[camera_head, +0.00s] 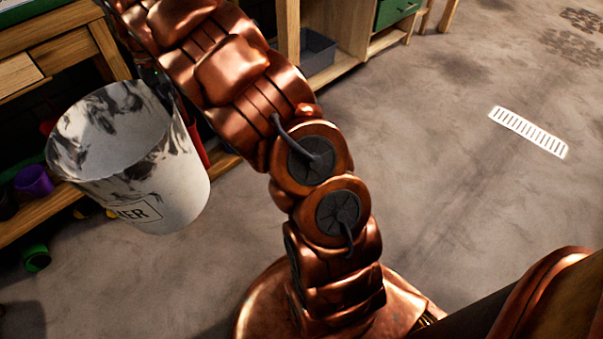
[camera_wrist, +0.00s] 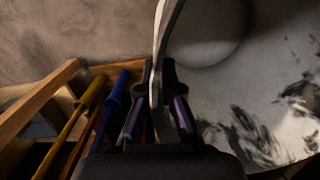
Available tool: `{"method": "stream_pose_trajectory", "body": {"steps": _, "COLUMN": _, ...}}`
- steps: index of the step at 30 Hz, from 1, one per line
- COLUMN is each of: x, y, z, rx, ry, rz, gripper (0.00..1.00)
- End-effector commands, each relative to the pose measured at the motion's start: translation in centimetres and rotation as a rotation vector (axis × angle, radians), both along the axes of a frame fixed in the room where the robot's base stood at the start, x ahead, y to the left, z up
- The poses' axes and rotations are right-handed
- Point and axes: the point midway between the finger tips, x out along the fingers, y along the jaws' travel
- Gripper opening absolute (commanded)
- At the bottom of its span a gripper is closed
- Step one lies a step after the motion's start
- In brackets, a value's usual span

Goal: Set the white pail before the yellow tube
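The white pail (camera_head: 175,185) with dark smudges and a lettered label hangs in the air at the left of the head view, tilted, its mouth upward. In the wrist view its wall (camera_wrist: 235,85) fills the right side. My gripper (camera_wrist: 158,80) is shut on the pail's rim, with the thin wall between its two fingers. The gripper is hidden in the head view. A long yellow tube-like thing (camera_wrist: 72,122) lies at the left of the wrist view; I cannot tell if it is the yellow tube. A small yellow bit (camera_head: 80,211) shows beside the pail's base.
A wooden bench with a low shelf (camera_head: 40,213) stands behind the pail. A purple cup (camera_head: 34,180) sits on it, and a green thing (camera_head: 36,258) is below. A blue tube-like thing (camera_wrist: 116,92) is near my fingers. The floor (camera_head: 440,170) at right is clear.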

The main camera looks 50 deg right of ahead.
Motion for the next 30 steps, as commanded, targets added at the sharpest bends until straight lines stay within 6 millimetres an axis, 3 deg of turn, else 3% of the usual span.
{"method": "stream_pose_trajectory", "body": {"steps": 8, "x": -0.6, "y": -7.7, "z": -4.2, "rx": 0.014, "ry": 0.004, "rz": -0.242, "gripper": 0.0}}
{"method": "stream_pose_trajectory", "body": {"steps": 15, "x": -2.8, "y": -15.3, "z": -8.8, "rx": 0.023, "ry": -0.004, "rz": -0.497, "gripper": 0.0}}
{"method": "stream_pose_trajectory", "body": {"steps": 23, "x": -7.2, "y": -22.5, "z": -14.2, "rx": 0.033, "ry": -0.01, "rz": -0.778, "gripper": 0.0}}
{"method": "stream_pose_trajectory", "body": {"steps": 30, "x": -12.7, "y": -27.7, "z": -19.3, "rx": 0.042, "ry": -0.021, "rz": -1.036, "gripper": 0.0}}
